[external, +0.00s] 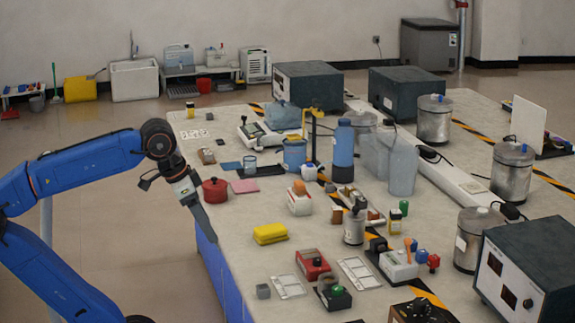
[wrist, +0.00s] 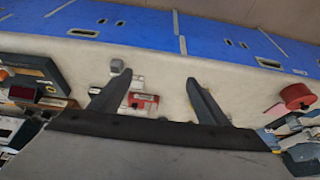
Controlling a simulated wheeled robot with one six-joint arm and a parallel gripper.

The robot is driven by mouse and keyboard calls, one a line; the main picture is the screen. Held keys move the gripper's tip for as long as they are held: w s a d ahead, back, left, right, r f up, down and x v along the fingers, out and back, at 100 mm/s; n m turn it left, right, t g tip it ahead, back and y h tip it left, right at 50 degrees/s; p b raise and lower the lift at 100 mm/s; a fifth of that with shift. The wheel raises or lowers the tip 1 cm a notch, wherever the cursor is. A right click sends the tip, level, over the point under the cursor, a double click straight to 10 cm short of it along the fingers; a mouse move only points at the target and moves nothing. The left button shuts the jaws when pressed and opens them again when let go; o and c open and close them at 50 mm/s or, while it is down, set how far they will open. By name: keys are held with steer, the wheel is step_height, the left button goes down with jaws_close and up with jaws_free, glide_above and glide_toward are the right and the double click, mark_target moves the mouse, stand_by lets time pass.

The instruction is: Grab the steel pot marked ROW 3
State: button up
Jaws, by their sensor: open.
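Several steel pots with lids stand along the right side of the table in the external view: one at the back (external: 434,120), one at the middle right (external: 512,172) and one at the front right (external: 475,240) beside a dark power box. A further grey cylinder (external: 363,130) stands partly hidden behind a blue bottle. No ROW 3 marking is readable, so I cannot tell which pot bears it. My gripper (external: 211,236) hangs at the table's left edge, far from these pots. In the wrist view my gripper (wrist: 157,80) is open, with nothing between its fingers. No steel pot is recognisable there.
A red lidded pot (external: 215,190) and a yellow block (external: 270,233) are near my gripper. A blue bottle (external: 343,145), a grey jug (external: 402,165) and many small items crowd the middle. Dark boxes (external: 308,83) stand at the back. The front left tabletop is fairly clear.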

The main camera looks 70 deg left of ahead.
steer(key=w+d+r+n+t+h, duration=0.15)
steer(key=w+n+h, duration=0.45)
steer(key=w+n, duration=1.2)
steer(key=w+a+r+n+t, duration=0.2)
steer(key=w+a+n+t, duration=0.4)
steer(key=w+a+n, duration=0.75)
glide_toward(359, 215)
steer(key=shift+m, duration=0.45)
steer(key=x, duration=0.7)
steer(key=shift+w+a, duration=0.15)
steer(key=shift+w, duration=0.4)
steer(key=shift+s+d+x, duration=0.1)
steer(key=shift+d+x, duration=0.05)
steer(key=shift+x, duration=0.75)
steer(key=shift+s+d+x, duration=0.1)
steer(key=shift+x, duration=0.75)
steer(key=shift+s+d+x, duration=0.1)
steer(key=shift+d+x, duration=0.05)
steer(key=shift+x, duration=0.75)
steer(key=shift+f, duration=0.15)
jaws_close()
jaws_free()
